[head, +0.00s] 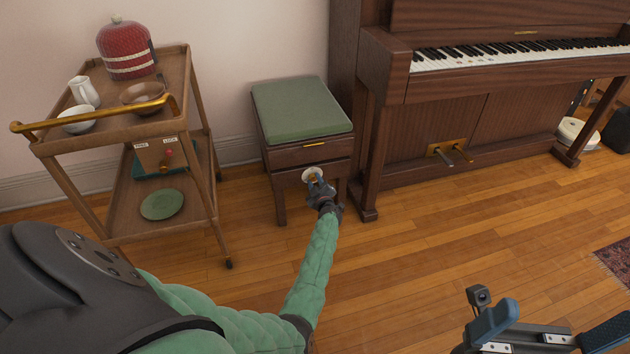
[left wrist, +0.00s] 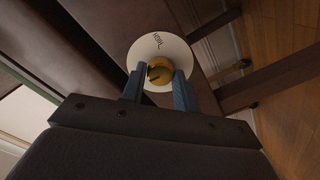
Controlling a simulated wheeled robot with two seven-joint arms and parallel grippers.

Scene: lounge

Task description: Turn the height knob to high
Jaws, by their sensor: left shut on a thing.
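The height knob (left wrist: 159,73) is a brass knob on a round white dial (left wrist: 146,47) on the side of the piano stool. The dial carries dark lettering near its edge, too small to read surely. In the left wrist view my left gripper (left wrist: 159,80) has its blue fingers on both sides of the knob, shut on it. In the head view the gripper (head: 316,182) reaches the dial (head: 312,174) below the drawer front of the stool (head: 301,107), which has a green cushion. My right gripper (head: 545,335) is at the lower right, its two blue fingers wide apart and empty.
A wooden piano (head: 480,110) stands close to the right of the stool. A wooden trolley (head: 122,120) with crockery and a small box stands to the left. The wooden floor (head: 430,250) in front is clear. A patterned rug edge (head: 615,258) lies at the far right.

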